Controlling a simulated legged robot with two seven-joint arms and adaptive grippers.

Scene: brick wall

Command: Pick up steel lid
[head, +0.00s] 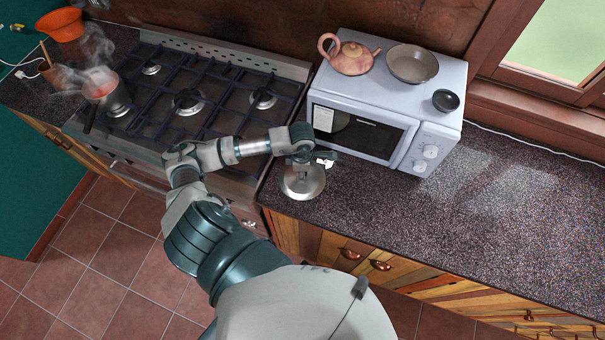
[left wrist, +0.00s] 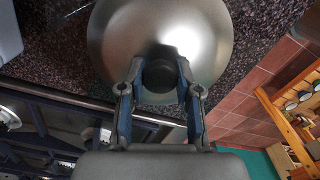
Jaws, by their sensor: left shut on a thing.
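The steel lid (head: 303,185) is a round, shiny disc at the counter's left front corner, beside the stove. In the left wrist view the lid (left wrist: 205,35) fills the upper middle, with its dark round knob (left wrist: 160,74) facing me. My left gripper (head: 303,168) is above the lid. In the left wrist view its two fingers (left wrist: 158,85) are shut on the knob, one on each side. I cannot tell whether the lid touches the counter. My right gripper is not in view.
A white microwave (head: 385,100) stands just behind the lid, carrying a teapot (head: 350,57), a bowl (head: 412,63) and a small dark cup (head: 446,101). The stove (head: 190,95) with a steaming pot (head: 107,92) is at left. The counter (head: 500,210) at right is clear.

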